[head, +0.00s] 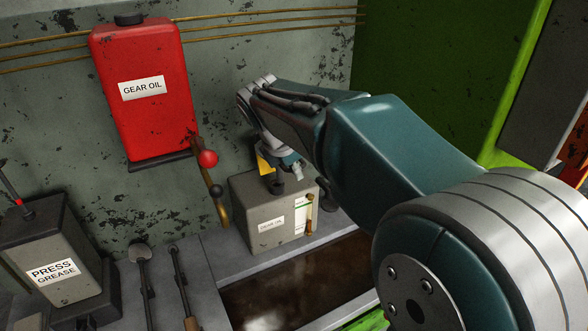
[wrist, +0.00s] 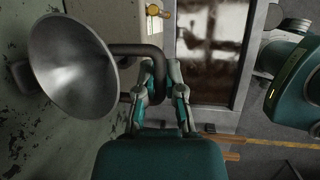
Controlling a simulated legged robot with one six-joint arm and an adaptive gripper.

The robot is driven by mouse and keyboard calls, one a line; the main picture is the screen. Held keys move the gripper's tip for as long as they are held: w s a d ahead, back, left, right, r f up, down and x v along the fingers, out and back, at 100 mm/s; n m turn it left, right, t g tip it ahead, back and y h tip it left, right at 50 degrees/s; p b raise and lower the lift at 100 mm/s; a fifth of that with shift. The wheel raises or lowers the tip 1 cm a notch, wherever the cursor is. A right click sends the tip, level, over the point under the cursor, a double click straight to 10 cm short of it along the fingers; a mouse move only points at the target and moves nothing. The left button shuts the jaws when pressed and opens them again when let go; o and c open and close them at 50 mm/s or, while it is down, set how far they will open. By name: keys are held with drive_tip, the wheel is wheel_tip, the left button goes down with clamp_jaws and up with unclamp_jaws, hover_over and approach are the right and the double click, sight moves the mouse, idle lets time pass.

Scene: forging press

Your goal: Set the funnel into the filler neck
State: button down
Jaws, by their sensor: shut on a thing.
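A grey metal funnel (wrist: 72,68) shows in the wrist view at left, its wide mouth facing the camera. A dark bent handle (wrist: 134,48) runs from it to my gripper (wrist: 156,78), whose fingers are shut on it. In the head view my gripper (head: 282,163) hangs just over the top of the grey gear oil box (head: 254,208). A dark short stub (head: 277,187), which looks like the filler neck, stands on that box under it. The funnel cannot be made out in the head view. The funnel's spout is hidden, so its place relative to the neck cannot be told.
A red gear oil tank (head: 145,95) with a red-knobbed lever (head: 208,159) is on the wall left of my arm. A tray of brown liquid (head: 290,290) lies in front.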

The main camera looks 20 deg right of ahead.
drive_tip(key=shift+a, duration=0.55)
drive_tip(key=shift+f, duration=2.1)
idle(0.5)
drive_tip(key=c, duration=0.7)
unclamp_jaws()
drive_tip(key=v, duration=1.2)
